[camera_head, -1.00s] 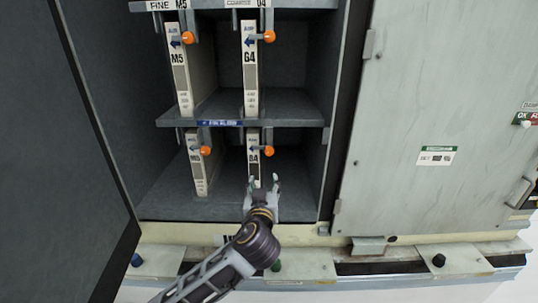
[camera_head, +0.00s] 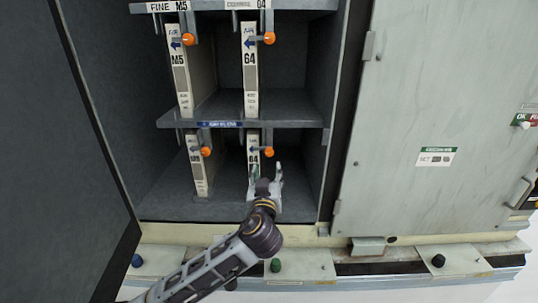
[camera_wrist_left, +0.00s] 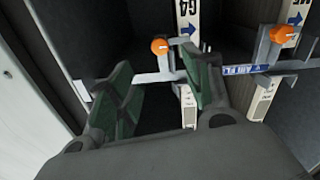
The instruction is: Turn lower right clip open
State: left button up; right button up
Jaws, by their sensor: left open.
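The lower right clip shows an orange knob (camera_head: 268,151) on a grey bracket at the top of the lower G4 filter (camera_head: 253,170). The knob sticks out to the right in the head view. My left gripper (camera_head: 267,170) is open just below the knob, in front of the lower compartment. In the left wrist view, which is turned upside down, the knob (camera_wrist_left: 159,46) shows in the gap between the green-padded fingers (camera_wrist_left: 163,85), beyond their tips. Whether a finger touches the clip cannot be told. My right gripper is not in view.
The lower left clip (camera_head: 206,152) sits beside an M5 filter (camera_head: 197,175). Two more orange-knobbed clips are above the shelf (camera_head: 170,119). A dark open door (camera_head: 75,150) stands at left, a pale closed panel (camera_head: 440,120) at right.

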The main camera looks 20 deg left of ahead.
aim_at(269, 153)
pick_arm(q)
jog(key=p+x, duration=0.2)
jog(key=x, duration=0.7)
jog(key=shift+w+a+r+p, duration=0.1)
jog(key=shift+w+p, duration=0.15)
jog(key=shift+p, duration=0.05)
jog(key=shift+p+x, duration=0.3)
jog(key=shift+x, duration=1)
jog(key=shift+c, duration=1)
jog(key=c, duration=0.8)
jog(key=shift+c, duration=0.2)
